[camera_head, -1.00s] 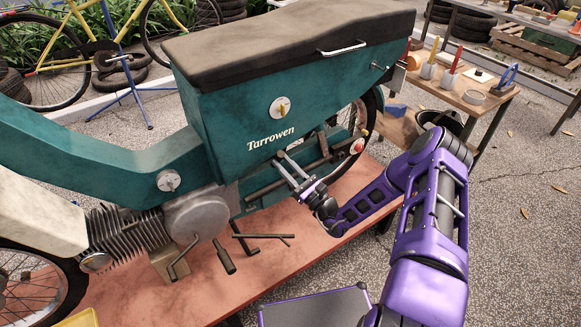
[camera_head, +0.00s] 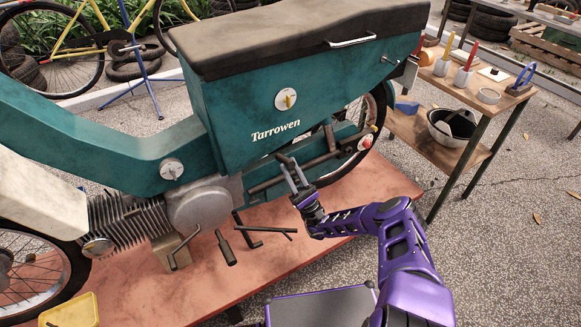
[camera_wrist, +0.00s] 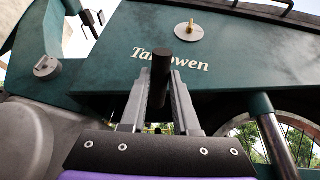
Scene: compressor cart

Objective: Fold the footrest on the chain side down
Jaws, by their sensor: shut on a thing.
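The teal moped (camera_head: 235,115) stands on the red platform, its side towards me. The dark cylindrical footrest (camera_wrist: 161,65) points up between my fingers in the wrist view, in front of the teal side panel. My gripper (camera_head: 291,172) is shut on it; in the wrist view the two grey fingers (camera_wrist: 161,100) flank it closely. In the head view the fingers partly hide the footrest, below the lettering. The footrest's hinge is hidden.
A kick lever (camera_head: 226,248) and a dark bar (camera_head: 265,233) stick out low beside the engine (camera_head: 200,205). A silver tube (camera_wrist: 272,135) is right of my fingers in the wrist view. A wooden workbench (camera_head: 440,155) with tools stands at the right. The red platform (camera_head: 370,195) has bare room.

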